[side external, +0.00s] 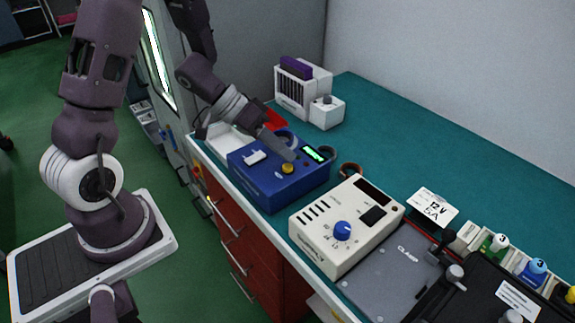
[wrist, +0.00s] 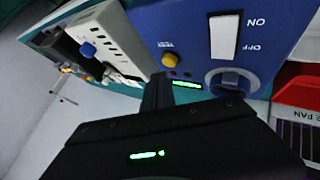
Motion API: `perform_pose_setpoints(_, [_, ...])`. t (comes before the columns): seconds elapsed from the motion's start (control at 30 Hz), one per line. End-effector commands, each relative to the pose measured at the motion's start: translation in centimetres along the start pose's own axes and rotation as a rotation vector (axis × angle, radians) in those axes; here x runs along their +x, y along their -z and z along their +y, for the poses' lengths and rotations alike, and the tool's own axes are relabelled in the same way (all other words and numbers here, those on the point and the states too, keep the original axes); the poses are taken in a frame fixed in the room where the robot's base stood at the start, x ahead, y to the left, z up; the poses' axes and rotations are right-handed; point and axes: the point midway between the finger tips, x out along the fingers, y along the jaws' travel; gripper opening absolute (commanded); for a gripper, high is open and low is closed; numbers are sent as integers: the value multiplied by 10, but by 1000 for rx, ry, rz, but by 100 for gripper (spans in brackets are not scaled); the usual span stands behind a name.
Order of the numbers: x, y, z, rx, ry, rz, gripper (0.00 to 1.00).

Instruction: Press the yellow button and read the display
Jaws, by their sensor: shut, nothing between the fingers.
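A blue box (side external: 262,193) stands near the table's front edge. Its yellow button (side external: 288,168) is on the top face; in the wrist view the button (wrist: 169,60) has "TEST" printed beside it. The box's small display (side external: 313,154) is lit green; it also shows lit in the wrist view (wrist: 187,84), too small to read. My gripper (side external: 292,157) is shut and empty, its tips low over the box beside the yellow button. In the wrist view the fingertips (wrist: 158,78) end close to the button; I cannot tell whether they touch the box.
The box also carries a white ON/OFF switch (wrist: 225,37) and a round dark socket or knob (wrist: 226,82). A cream instrument with a blue knob (side external: 342,231) stands to the right. A white rack (side external: 290,92) and red tray (side external: 275,119) are behind. The teal table (side external: 430,150) is clear toward the wall.

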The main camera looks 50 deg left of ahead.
Motion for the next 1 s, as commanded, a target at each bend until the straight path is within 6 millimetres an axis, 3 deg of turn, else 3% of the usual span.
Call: perform_pose_setpoints(1.0, [7,-5,-5,-1,0,0,0])
